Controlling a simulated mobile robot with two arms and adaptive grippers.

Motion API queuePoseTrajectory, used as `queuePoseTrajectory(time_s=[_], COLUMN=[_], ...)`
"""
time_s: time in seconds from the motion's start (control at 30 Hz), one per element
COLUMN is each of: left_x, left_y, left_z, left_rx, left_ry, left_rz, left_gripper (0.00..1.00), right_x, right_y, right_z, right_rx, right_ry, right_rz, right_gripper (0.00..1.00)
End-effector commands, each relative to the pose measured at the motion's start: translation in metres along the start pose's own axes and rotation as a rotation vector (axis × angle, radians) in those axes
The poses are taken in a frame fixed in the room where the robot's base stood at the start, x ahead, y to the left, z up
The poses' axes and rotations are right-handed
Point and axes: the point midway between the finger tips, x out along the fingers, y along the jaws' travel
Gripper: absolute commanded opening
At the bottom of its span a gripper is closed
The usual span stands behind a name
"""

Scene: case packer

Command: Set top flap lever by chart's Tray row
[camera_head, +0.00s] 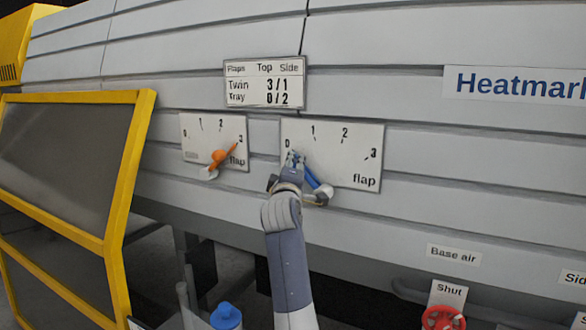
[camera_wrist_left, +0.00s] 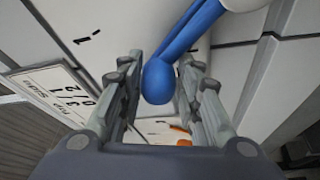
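The chart (camera_head: 265,84) on the machine wall reads Twin 3/1 and Tray 0/2 under Top and Side. The right dial plate (camera_head: 345,160) has marks 0 to 3 and a blue lever (camera_head: 315,180). The lever slants up and left from its pale hub toward the 0 mark; its end is hidden behind my left gripper (camera_head: 293,160). In the left wrist view the lever's rounded blue end (camera_wrist_left: 158,82) lies between the two spread fingers (camera_wrist_left: 162,80), with a narrow gap visible. My right gripper is not in view.
The left dial plate (camera_head: 200,135) has an orange lever (camera_head: 221,156) pointing near 3. A yellow-framed guard (camera_head: 128,165) stands at the left. A red handwheel (camera_head: 443,319) and a blue knob (camera_head: 226,317) are low in front.

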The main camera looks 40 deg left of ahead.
Motion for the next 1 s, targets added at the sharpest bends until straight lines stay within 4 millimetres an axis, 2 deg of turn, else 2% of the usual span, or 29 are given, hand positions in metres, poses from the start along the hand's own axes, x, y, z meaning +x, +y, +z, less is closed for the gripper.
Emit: queuePoseTrajectory(time_s=[0.37,0.53,0.67,1.0], left_x=[-0.001,-0.010,-0.027,-0.085], left_y=[0.000,0.000,0.000,-0.001], left_z=[-0.001,0.000,0.000,0.001], left_rx=[0.006,0.006,0.006,0.005], left_ry=[0.003,0.003,0.003,0.001], left_rz=[0.000,0.001,0.001,0.000], left_gripper=[0.48,0.48,0.48,0.48], right_x=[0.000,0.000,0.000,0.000], right_y=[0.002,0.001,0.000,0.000], right_z=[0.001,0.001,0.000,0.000], right_rx=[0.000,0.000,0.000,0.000], right_ry=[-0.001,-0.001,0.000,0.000], right_rz=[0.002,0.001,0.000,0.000], right_gripper=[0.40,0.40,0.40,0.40])
